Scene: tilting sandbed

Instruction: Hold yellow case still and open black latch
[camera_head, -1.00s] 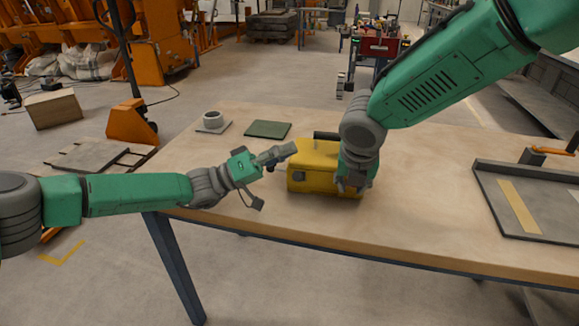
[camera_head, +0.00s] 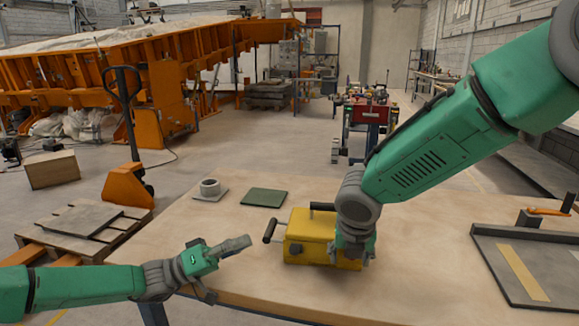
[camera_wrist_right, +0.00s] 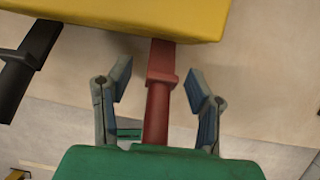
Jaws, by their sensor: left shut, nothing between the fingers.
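The yellow case (camera_head: 305,235) sits upright on the wooden table. In the head view, a black handle-like bar (camera_head: 270,230) sticks out at its left end and another dark bar (camera_head: 322,206) shows at its back. My left gripper (camera_head: 240,244) is shut and empty, a little left of the case and apart from it. My right gripper (camera_head: 352,256) is at the case's right front. In the right wrist view, its open fingers (camera_wrist_right: 158,98) stand on either side of a red latch (camera_wrist_right: 158,90), with gaps. A black latch (camera_wrist_right: 20,75) lies to the left of them, outside the fingers.
A green mat (camera_head: 264,198) and a grey ring on a plate (camera_head: 210,189) lie behind the case to the left. A grey tray (camera_head: 490,265) lies at the table's right. The table between case and tray is largely clear.

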